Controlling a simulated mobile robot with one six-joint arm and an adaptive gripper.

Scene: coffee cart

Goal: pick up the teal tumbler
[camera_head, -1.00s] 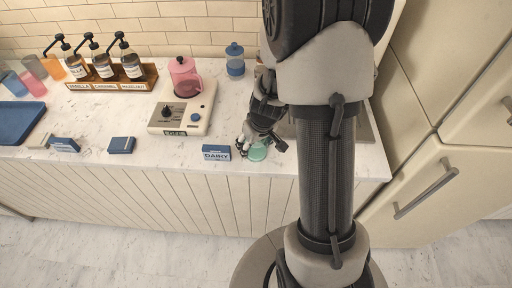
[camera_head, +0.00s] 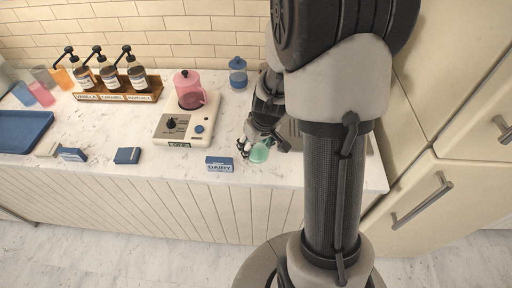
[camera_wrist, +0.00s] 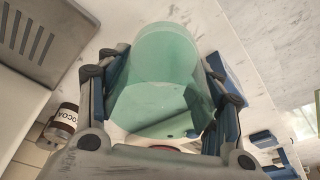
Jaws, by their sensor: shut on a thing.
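The teal tumbler (camera_wrist: 165,75) is translucent and fills the middle of the wrist view, between the two fingers of my gripper (camera_wrist: 162,95). My gripper is shut on it, with a finger against each side. In the head view the tumbler (camera_head: 260,153) shows as a small teal shape at the counter's front right, partly hidden by my gripper (camera_head: 258,146). I cannot tell whether its base touches the counter.
A blue DAIRY box (camera_head: 219,164) stands just left of the tumbler. A cream machine with a pink pitcher (camera_head: 188,92) is farther left, and a blue jar (camera_head: 238,73) stands behind. A cocoa jar (camera_wrist: 65,118) shows in the wrist view. Bare counter (camera_head: 80,120) lies at left.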

